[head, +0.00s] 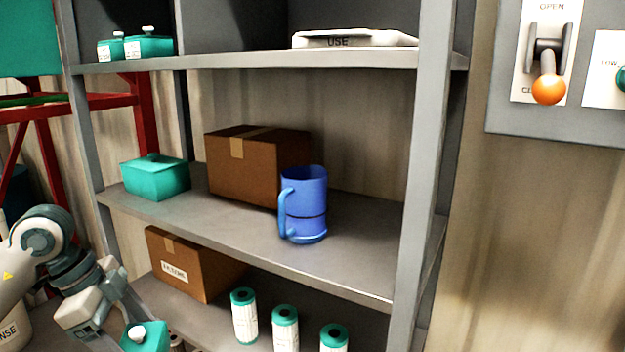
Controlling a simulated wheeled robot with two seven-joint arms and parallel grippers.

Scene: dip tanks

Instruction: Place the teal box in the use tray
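My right gripper is not in view.
A blue mug (303,205) and a brown carton (243,165) stand on the middle shelf. Another carton (190,265) and several white-and-teal cylinders (285,328) are below. Small teal containers (149,45) stand top left. A shelf post (418,180) bounds the right. A lever (548,65) is on the wall.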

